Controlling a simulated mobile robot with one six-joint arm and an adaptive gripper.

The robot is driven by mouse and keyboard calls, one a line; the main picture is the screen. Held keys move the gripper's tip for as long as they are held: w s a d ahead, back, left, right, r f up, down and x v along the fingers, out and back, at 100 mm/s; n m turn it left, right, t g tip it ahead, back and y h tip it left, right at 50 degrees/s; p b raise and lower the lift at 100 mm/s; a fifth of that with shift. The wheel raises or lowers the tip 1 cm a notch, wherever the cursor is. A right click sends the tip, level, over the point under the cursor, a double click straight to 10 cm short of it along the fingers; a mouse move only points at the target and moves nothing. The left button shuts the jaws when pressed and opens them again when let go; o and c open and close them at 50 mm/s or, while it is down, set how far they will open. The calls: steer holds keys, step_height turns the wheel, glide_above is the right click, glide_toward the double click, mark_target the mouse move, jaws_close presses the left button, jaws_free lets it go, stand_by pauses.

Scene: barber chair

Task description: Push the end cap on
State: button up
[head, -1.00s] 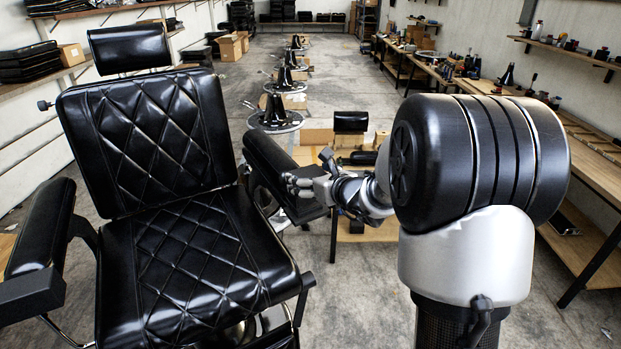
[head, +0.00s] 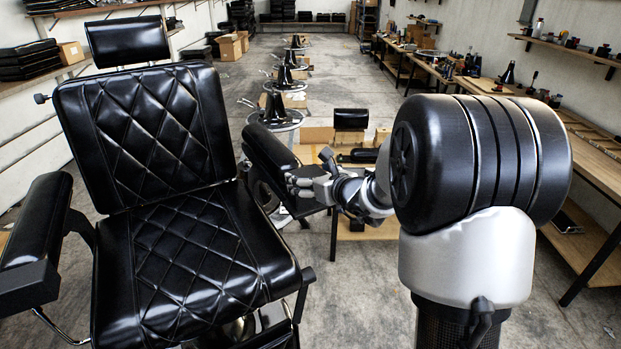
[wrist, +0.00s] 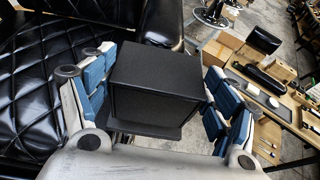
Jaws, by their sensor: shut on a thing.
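The end cap (wrist: 155,88) is a black box-shaped piece in the middle of the wrist view. My gripper (wrist: 160,66) is shut on it, with blue-padded fingers along its left and right sides. In the head view, my gripper (head: 318,186) is at the front end of the black armrest (head: 268,146) on the picture's right side of the barber chair (head: 165,130). The armrest pad (wrist: 164,18) shows behind the cap in the wrist view. The cap hides the joint, so I cannot tell whether it touches the armrest or sits on it.
The chair's other armrest (head: 38,220) has a block-shaped front end (head: 25,288). A low table (head: 368,232) with black parts and boxes stands behind my gripper. A long workbench (head: 590,165) runs along the right wall. The floor between is mostly clear.

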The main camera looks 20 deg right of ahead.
steer(key=shift+f+b, duration=0.8)
steer(key=shift+f, duration=0.05)
steer(key=o, duration=1.2)
steer(key=v, duration=1.2)
